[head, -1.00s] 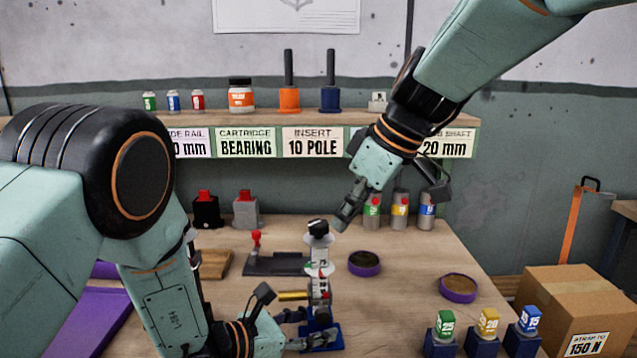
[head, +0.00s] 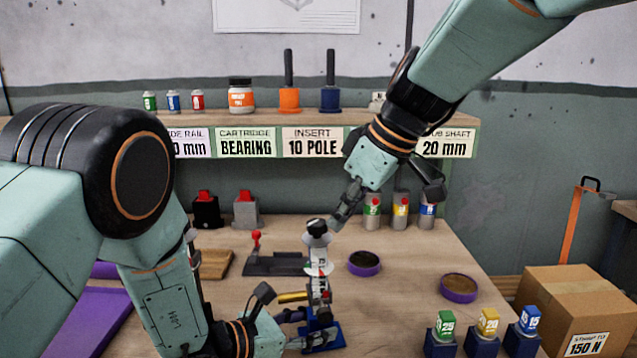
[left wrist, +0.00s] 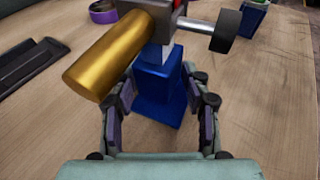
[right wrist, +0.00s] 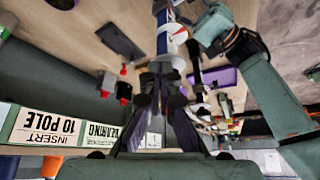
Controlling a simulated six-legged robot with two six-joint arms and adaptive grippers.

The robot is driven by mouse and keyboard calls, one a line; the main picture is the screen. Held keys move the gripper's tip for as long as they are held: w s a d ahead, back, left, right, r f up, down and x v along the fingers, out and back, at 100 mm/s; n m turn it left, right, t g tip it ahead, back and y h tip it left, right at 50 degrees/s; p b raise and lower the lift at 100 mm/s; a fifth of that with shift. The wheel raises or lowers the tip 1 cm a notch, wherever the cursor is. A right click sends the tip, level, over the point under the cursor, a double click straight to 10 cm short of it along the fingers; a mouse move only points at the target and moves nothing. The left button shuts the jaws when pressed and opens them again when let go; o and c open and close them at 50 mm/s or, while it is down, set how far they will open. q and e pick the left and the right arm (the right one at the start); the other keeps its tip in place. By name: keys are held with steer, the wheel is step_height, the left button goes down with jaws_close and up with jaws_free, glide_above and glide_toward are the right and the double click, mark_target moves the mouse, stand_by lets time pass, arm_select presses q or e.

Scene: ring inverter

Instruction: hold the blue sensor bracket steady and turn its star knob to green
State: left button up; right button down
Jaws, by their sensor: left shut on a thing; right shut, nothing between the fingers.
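The blue sensor bracket (head: 327,338) stands on the bench at the front middle; its blue block also shows in the left wrist view (left wrist: 158,82). A post rises from it with a white dial (head: 318,268) and a dark knob (head: 317,228) on top. My left gripper (head: 308,328) is shut on the bracket's blue block, one finger on each side in the left wrist view. My right gripper (head: 339,220) is shut and empty, its fingertips close beside the dark knob on the right. I cannot tell if they touch. The dial's pointer setting is too small to read.
A gold cylinder (left wrist: 110,55) sticks out sideways above the blue block. A dark fixture with a red knob (head: 256,243) and a purple-rimmed dish (head: 364,264) stand near the post. Several labelled canisters stand behind my right gripper.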

steer(key=shift+a, duration=0.15)
steer(key=shift+a, duration=0.25)
stand_by(0.4)
steer(key=shift+s+a, duration=0.35)
steer(key=shift+s, duration=0.4)
stand_by(0.4)
steer(key=shift+s+d, duration=0.1)
steer(key=shift+d, duration=0.1)
steer(key=shift+s+d+r, duration=0.1)
steer(key=shift+d, duration=0.05)
step_height(320, 180, up, 6)
steer(key=shift+f, duration=0.1)
stand_by(0.6)
